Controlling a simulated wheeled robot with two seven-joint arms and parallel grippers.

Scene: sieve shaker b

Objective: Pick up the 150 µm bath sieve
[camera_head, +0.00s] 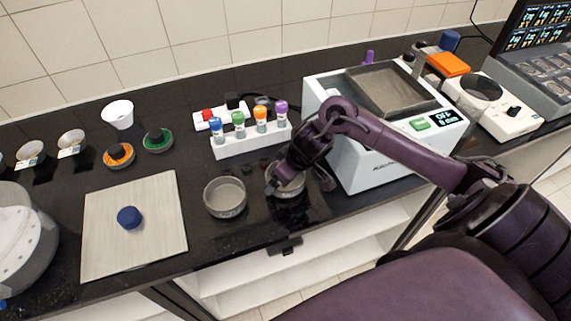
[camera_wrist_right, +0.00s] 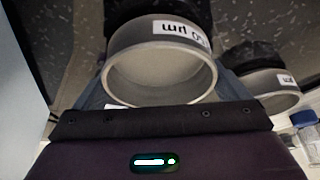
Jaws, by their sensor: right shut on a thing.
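My right gripper (camera_head: 284,176) reaches down from the right in the head view and is shut on a round grey metal sieve (camera_head: 289,188) just in front of the shaker. The gripper partly covers this sieve. A second similar sieve (camera_head: 225,197) stands on the counter to the left of the held one and also shows in the wrist view (camera_wrist_right: 262,90). My left gripper is not in view.
The white sieve shaker (camera_head: 365,160) stands close behind and right. A white rack (camera_head: 252,142) with colour-capped bottles is behind the sieves. A pale board (camera_head: 105,235) with a blue knob (camera_head: 130,217) lies left. The counter's front edge is near.

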